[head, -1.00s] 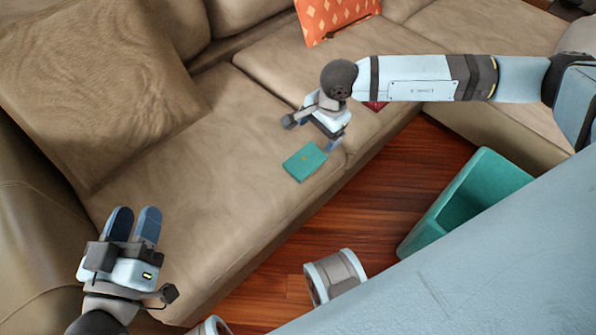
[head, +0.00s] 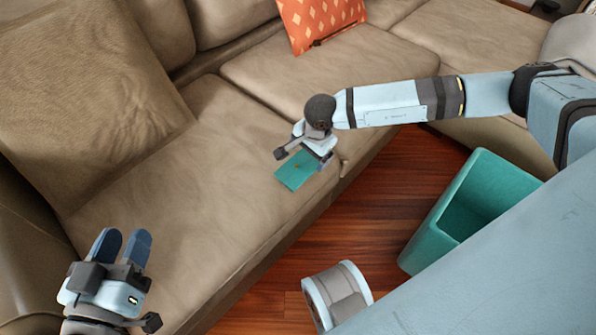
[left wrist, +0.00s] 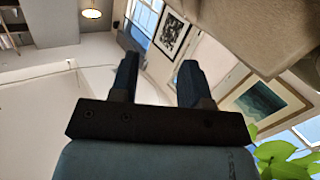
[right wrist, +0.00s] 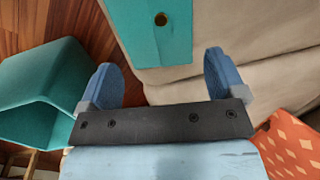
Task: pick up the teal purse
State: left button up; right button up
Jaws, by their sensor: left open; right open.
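The teal purse (head: 294,172) lies flat on the beige sofa seat near its front edge in the head view. In the right wrist view the purse (right wrist: 155,40) shows ahead of the fingers with a round gold clasp. My right gripper (head: 318,164) is open above the purse and hides part of it in the head view. In the right wrist view the right gripper's fingers (right wrist: 165,82) are apart with nothing between them. My left gripper (head: 124,246) is open and empty at the lower left, over the sofa. The left wrist view shows its fingers (left wrist: 156,80) apart, facing the room.
A teal bin (head: 470,200) stands on the wooden floor (head: 370,200) at the right. An orange patterned cushion (head: 322,20) leans against the sofa back. A large brown cushion (head: 90,100) is at the left. The sofa seat (head: 180,190) around the purse is clear.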

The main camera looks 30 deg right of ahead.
aim_at(307, 161)
jog(key=f, duration=0.1)
jog(key=f+b, duration=0.1)
jog(key=f, duration=0.1)
jog(key=shift+w+a+f, duration=0.15)
jog(key=shift+w, duration=0.05)
jog(key=shift+f, duration=0.15)
jog(key=shift+s, duration=0.1)
jog(key=c, duration=0.6)
pick_arm(q)
jog(key=shift+w+a+m+t, duration=0.3)
jog(key=shift+w+a+m, duration=0.1)
jog(key=shift+m, duration=0.3)
pick_arm(e)
jog(key=shift+c, duration=0.6)
pick_arm(q)
jog(key=shift+r, duration=0.1)
